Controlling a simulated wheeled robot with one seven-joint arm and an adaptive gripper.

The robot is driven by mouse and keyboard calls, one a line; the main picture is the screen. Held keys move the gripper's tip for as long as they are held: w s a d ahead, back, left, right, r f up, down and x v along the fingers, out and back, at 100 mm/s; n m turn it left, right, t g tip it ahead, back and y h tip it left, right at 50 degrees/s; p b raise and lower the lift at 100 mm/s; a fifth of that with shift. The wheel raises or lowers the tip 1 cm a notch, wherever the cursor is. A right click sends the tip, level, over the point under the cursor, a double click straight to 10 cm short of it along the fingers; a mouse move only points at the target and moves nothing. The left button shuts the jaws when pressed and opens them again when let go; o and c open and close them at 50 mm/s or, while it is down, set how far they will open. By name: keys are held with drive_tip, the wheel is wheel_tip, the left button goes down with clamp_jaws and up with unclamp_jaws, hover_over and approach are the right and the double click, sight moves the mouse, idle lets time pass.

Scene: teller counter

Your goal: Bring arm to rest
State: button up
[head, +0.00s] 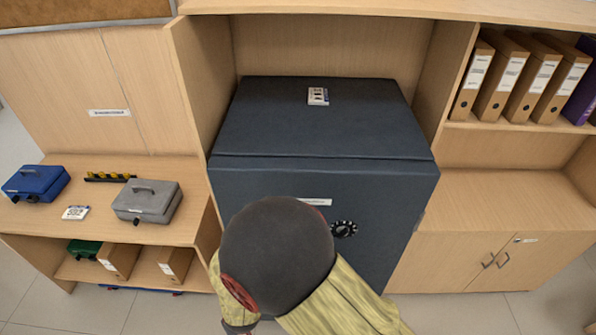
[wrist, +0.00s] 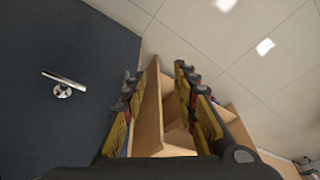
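My arm (head: 277,247), with a dark rounded joint and yellowish links, is bent in front of the dark blue safe (head: 320,120). In the wrist view my gripper (wrist: 158,80) shows two separate yellow-and-black fingers with a gap between them. It is open, and nothing is held in the gap. The safe's dark front (wrist: 60,60) fills the left of the wrist view, with a metal handle (wrist: 64,82) on it. In the head view the gripper is mostly hidden by my arm or out of frame.
A grey cash box (head: 147,201) and a blue cash box (head: 36,183) sit on the left shelf. Binders (head: 505,75) stand upper right. A bare counter (head: 490,200) and tiled floor (wrist: 215,45) are clear.

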drive_tip(key=s+d+r+m+g+b, duration=0.25)
drive_tip(key=d+r, duration=0.65)
drive_tip(key=r, duration=0.6)
drive_tip(key=d+r+m+t+b, duration=0.1)
drive_tip(key=d+r+t, duration=0.1)
drive_tip(key=d+r, duration=0.4)
drive_tip(key=d+r+m+t+h+b, duration=0.1)
drive_tip(key=d+r, duration=0.5)
drive_tip(key=d, duration=0.6)
drive_tip(key=d+r+m+t+h+b, duration=0.1)
drive_tip(key=d+r+m+t+b, duration=0.1)
drive_tip(key=d+r, duration=0.4)
drive_tip(key=s+d+b, duration=0.1)
drive_tip(key=d, duration=0.2)
drive_tip(key=shift+d+r+m+t, duration=0.15)
drive_tip(key=shift+m+t, duration=0.2)
